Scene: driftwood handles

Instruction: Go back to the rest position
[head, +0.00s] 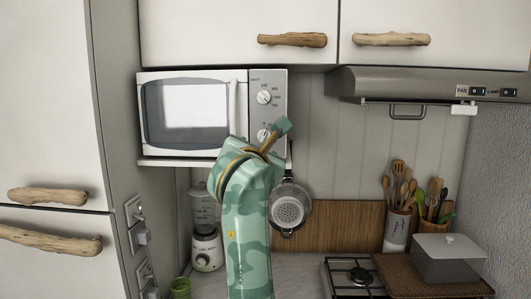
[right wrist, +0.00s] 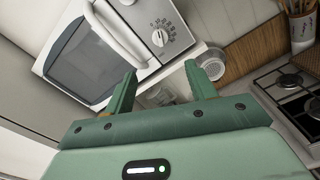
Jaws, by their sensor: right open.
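My right arm rises from the bottom middle of the head view, and its green gripper (head: 282,126) is in front of the lower right part of the microwave (head: 268,112). In the right wrist view the two fingers of this gripper (right wrist: 161,78) stand apart with nothing between them. The white microwave (right wrist: 98,58) is beyond them, tilted in this view, and its door looks shut. My left gripper is in neither view.
Upper cupboards with driftwood handles (head: 292,40) hang above the microwave. A range hood (head: 420,85) is at right, over a gas hob (head: 352,278). A strainer (head: 288,208) hangs behind my arm. A blender (head: 206,246) stands left of it. A tall cabinet (head: 50,120) fills the left.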

